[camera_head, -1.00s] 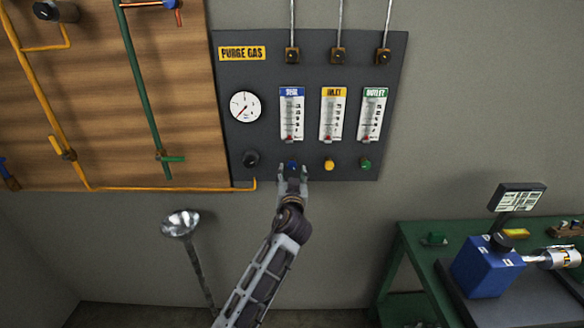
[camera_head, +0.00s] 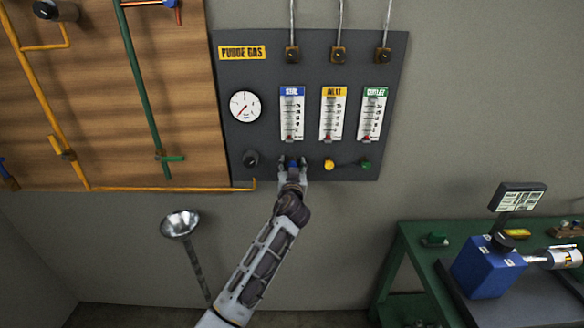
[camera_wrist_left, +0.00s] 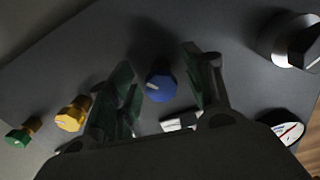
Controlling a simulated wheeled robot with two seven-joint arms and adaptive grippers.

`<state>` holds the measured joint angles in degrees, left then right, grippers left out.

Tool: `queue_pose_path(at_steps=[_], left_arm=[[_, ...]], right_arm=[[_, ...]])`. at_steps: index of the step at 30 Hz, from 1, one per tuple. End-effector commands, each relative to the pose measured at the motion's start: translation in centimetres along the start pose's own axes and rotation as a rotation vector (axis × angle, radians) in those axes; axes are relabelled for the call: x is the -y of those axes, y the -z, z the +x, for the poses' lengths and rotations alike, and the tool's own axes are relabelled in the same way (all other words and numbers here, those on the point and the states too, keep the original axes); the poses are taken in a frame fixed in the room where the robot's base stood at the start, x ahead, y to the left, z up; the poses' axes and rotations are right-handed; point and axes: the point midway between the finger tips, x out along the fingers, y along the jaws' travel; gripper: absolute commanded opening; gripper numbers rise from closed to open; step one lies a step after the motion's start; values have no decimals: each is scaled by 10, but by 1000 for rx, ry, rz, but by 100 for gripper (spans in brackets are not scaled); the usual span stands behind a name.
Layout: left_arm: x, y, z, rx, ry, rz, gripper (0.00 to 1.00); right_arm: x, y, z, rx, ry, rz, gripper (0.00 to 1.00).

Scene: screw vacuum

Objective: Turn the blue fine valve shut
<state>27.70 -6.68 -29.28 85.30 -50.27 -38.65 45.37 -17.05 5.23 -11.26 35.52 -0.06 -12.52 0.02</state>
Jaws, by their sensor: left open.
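The blue fine valve (camera_wrist_left: 161,86) is a small ribbed blue knob with a pale mark. It sits on the dark purge gas panel (camera_head: 240,80), below the blue-labelled flowmeter (camera_head: 292,114). In the head view the blue valve (camera_head: 292,164) is partly hidden by my left gripper (camera_head: 292,162). In the left wrist view my left gripper (camera_wrist_left: 163,88) is open, with one finger on each side of the blue knob. A gap shows between the knob and each finger in that view. My right gripper is not in view.
The yellow knob (camera_head: 329,165) and green knob (camera_head: 365,164) are to the right of the blue one. A black knob (camera_head: 250,158) is to its left, under a round gauge (camera_head: 245,107). A green bench (camera_head: 410,250) stands at the lower right.

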Motion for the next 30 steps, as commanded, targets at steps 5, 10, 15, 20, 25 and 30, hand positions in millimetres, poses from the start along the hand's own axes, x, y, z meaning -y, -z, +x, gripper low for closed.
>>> queue_pose_path(at_steps=[5,10,15,20,25,30], left_arm=[[0,0,0,0,0,0,42],[0,0,0,0,0,0,20],[0,0,0,0,0,0,4],[0,0,0,0,0,9,4],[0,0,0,0,0,40,4],[0,0,0,0,0,106,4]], right_arm=[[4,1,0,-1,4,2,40],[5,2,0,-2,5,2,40],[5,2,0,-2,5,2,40],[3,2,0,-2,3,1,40],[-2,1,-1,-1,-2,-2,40],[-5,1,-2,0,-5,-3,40]])
